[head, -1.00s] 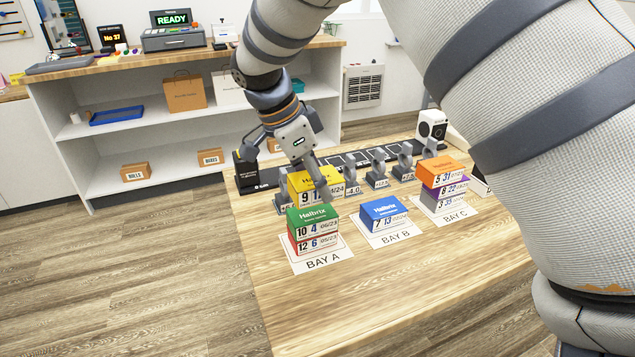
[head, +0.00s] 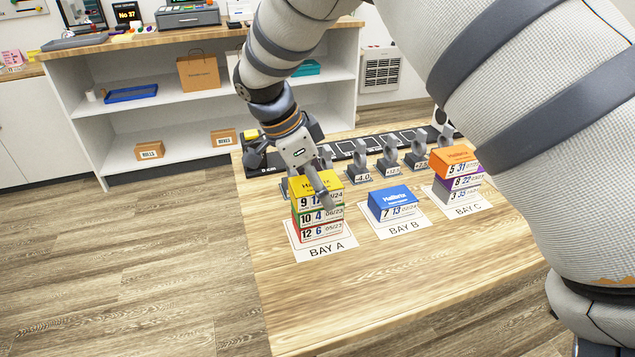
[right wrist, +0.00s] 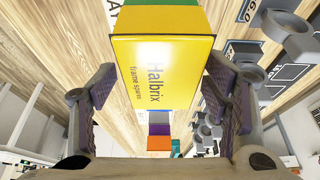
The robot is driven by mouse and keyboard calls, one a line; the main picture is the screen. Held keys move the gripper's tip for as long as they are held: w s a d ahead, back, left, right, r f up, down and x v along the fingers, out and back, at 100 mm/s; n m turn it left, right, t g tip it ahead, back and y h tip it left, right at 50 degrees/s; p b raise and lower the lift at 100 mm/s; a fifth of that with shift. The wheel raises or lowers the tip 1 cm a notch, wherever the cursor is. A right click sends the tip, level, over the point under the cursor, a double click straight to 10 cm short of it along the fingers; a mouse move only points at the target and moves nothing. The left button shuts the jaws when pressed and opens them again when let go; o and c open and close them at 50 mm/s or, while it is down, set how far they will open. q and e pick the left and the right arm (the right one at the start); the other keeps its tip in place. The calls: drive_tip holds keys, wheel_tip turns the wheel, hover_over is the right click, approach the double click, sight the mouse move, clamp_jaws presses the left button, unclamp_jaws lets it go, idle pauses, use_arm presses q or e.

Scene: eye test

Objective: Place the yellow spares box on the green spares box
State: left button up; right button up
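The yellow spares box (head: 304,191) sits squarely on the green spares box (head: 312,217), with no gap visible between them. A red box (head: 318,234) is under the green one, on the BAY A mat (head: 297,251). My right gripper (head: 319,189) is over the yellow box, its fingers on either side. In the right wrist view, the fingers (right wrist: 160,75) stand apart, with narrow gaps beside the yellow box (right wrist: 160,70). The green box (right wrist: 165,18) shows beyond it. My left gripper is in neither view.
A blue box (head: 392,202) stands on the BAY B mat (head: 403,229). An orange box (head: 454,160) tops a stack on the BAY C mat. A row of grey stands (head: 388,165) lines the table behind. The table front (head: 390,280) is clear.

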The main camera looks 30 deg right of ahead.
drive_tip(key=v, duration=1.2)
drive_tip(key=shift+a+r, duration=0.15)
